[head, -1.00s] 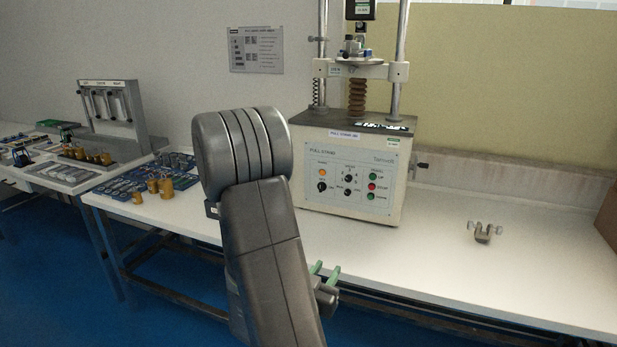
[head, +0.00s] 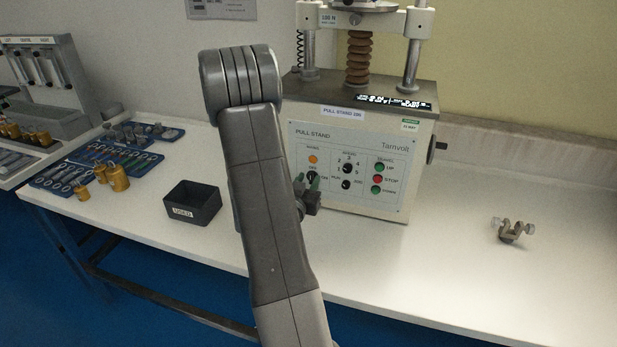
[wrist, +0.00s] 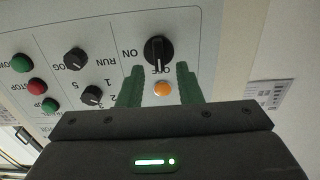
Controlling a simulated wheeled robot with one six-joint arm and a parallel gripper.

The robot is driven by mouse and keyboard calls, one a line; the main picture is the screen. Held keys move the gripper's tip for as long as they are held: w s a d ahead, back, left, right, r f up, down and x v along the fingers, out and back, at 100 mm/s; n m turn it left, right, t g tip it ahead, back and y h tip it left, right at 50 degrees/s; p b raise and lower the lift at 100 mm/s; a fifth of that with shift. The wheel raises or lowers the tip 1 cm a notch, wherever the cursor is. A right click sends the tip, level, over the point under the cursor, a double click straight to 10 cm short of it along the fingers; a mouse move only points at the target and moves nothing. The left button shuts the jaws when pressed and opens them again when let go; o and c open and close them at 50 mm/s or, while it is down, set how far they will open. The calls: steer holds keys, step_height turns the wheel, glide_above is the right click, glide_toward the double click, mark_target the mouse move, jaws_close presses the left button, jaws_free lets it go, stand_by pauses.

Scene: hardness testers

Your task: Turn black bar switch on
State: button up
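The black bar switch (wrist: 158,51) is a round black knob with a raised bar on the white front panel of the pull stand (head: 421,158). In the wrist view its bar lies toward the OFF label, and ON is printed to its left. In the head view the switch is partly hidden by my gripper (head: 307,183). My gripper (wrist: 160,68) has two green fingers, open and empty, with the tips just short of the knob and to either side of the bar's line. Whether they touch the panel cannot be told.
An orange lamp (wrist: 162,88) sits beside the switch, between my fingers in the wrist view. Two smaller black knobs and green and red buttons share the panel. A black bin (head: 193,204) marked USED stands left of my arm. A metal clamp (head: 511,231) lies on the right.

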steer(key=shift+w+d, duration=0.2)
steer(key=shift+w, duration=0.35)
jaws_close()
